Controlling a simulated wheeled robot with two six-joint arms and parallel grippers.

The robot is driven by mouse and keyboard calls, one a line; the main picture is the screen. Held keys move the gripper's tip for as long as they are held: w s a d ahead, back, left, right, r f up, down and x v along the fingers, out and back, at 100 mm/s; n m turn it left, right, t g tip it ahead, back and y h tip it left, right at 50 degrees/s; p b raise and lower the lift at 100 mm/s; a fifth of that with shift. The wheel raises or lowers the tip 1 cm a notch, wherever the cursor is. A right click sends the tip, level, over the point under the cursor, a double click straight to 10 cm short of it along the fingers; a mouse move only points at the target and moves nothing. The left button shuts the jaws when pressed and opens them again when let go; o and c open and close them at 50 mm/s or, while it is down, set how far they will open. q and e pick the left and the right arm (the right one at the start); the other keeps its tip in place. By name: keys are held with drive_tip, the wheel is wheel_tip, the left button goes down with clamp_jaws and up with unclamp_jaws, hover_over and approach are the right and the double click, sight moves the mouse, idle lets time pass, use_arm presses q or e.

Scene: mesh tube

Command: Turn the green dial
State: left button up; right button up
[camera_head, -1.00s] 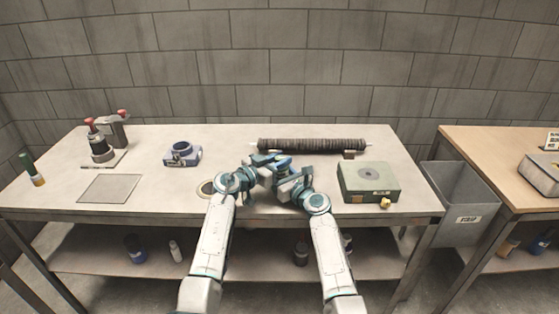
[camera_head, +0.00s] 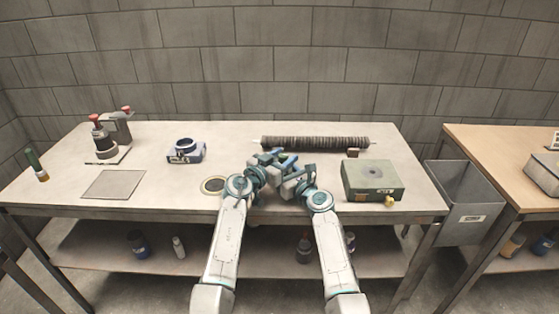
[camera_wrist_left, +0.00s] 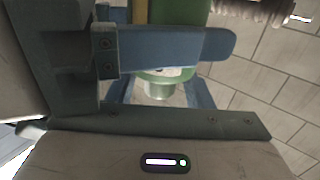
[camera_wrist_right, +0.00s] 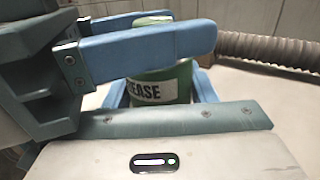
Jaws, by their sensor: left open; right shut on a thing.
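A green cylinder (camera_wrist_right: 162,85) with a white label ending in "EASE" stands between the blue fingers of my right gripper, which is shut on it. My right gripper (camera_head: 289,167) holds it above the front middle of the table. My left gripper (camera_head: 268,160) is open close beside it, its fingers on either side of a green body (camera_wrist_left: 185,15) with a paler green neck (camera_wrist_left: 158,88) in the left wrist view. The grippers hide much of it in the head view.
A dark ribbed tube (camera_head: 315,143) lies behind the grippers. A blue clamp-like part (camera_head: 185,150), a small ring (camera_head: 213,186) and a red-knobbed device (camera_head: 104,140) are to the left. A grey bin (camera_head: 465,200) hangs at right. The table's front left is mostly clear.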

use_arm(q)
drive_tip(key=v, duration=1.2)
use_arm(e)
drive_tip(key=o, duration=1.1)
drive_tip(key=shift+o, duration=0.2)
drive_tip(key=shift+d, duration=0.1)
